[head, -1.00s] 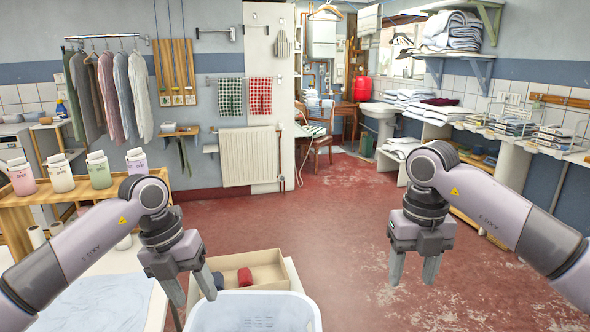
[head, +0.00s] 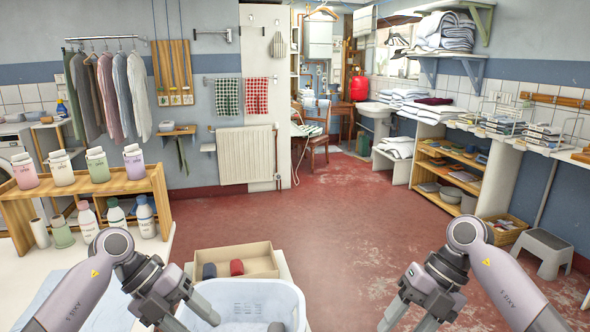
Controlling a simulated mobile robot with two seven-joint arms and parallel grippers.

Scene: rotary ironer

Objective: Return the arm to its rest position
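My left arm comes in from the lower left, and its gripper (head: 197,322) points down beside the left wall of a white laundry basket (head: 296,299). Its two fingers are spread with nothing seen between them. My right arm comes in from the lower right, and its gripper (head: 405,325) hangs low over the red floor, right of the basket. Its fingers are spread and empty. The lowest fingertips are close to the bottom edge of the picture. Pale cloth and a small dark grey piece lie in the basket.
A shallow box (head: 262,257) with a dark and a red roll stands behind the basket. A white table (head: 150,256) and a wooden bottle shelf (head: 152,184) are at left. A grey step stool (head: 544,250) stands at right. The red floor (head: 335,215) between is clear.

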